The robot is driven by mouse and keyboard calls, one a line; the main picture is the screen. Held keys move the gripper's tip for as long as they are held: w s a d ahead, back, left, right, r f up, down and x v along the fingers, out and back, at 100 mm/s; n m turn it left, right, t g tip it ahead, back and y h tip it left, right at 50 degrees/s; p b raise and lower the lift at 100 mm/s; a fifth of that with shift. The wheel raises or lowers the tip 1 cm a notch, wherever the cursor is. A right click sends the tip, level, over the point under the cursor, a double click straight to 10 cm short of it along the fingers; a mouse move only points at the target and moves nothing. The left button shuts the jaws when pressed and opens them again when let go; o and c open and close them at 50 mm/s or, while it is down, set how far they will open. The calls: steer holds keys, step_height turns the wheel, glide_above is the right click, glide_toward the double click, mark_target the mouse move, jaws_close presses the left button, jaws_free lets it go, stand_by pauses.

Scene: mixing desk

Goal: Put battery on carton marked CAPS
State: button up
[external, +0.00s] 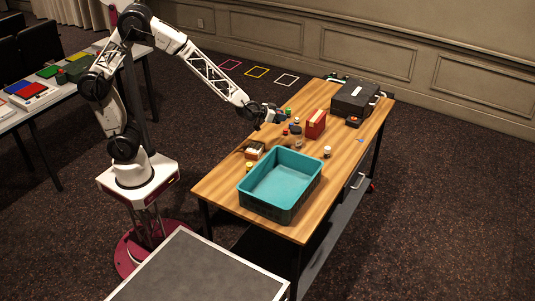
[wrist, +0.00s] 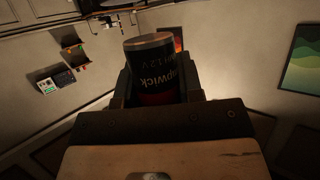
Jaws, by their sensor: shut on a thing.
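My gripper (external: 277,116) is at the far end of my outstretched arm, above the back left part of the wooden table. In the wrist view my gripper (wrist: 162,85) is shut on the battery (wrist: 153,62), a black cylinder with a metal-coloured end, pale lettering and a red band. The battery is too small to make out clearly in the external view. A small open carton (external: 254,151) with pale contents stands near the table's left edge. A red box (external: 316,124) stands right of my gripper. I cannot read CAPS on either one.
A teal bin (external: 281,184) fills much of the table's front. Several small bottles and jars, including a white-capped one (external: 327,152), stand between the bin and red box. A black case (external: 355,99) lies at the back right. Bare wood shows along the right side.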

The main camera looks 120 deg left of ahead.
steer(key=a+r, duration=0.1)
steer(key=a, duration=1)
steer(key=shift+s+n+g+y, duration=0.3)
steer(key=shift+a, duration=0.1)
glide_above(319, 115)
steer(key=shift+s+d+f, duration=0.25)
steer(key=shift+d+f, duration=0.05)
steer(key=shift+f, duration=0.4)
steer(key=shift+w+a+f, duration=0.1)
steer(key=shift+w+a, duration=0.25)
steer(key=shift+f, duration=1.7)
steer(key=shift+f, duration=0.1)
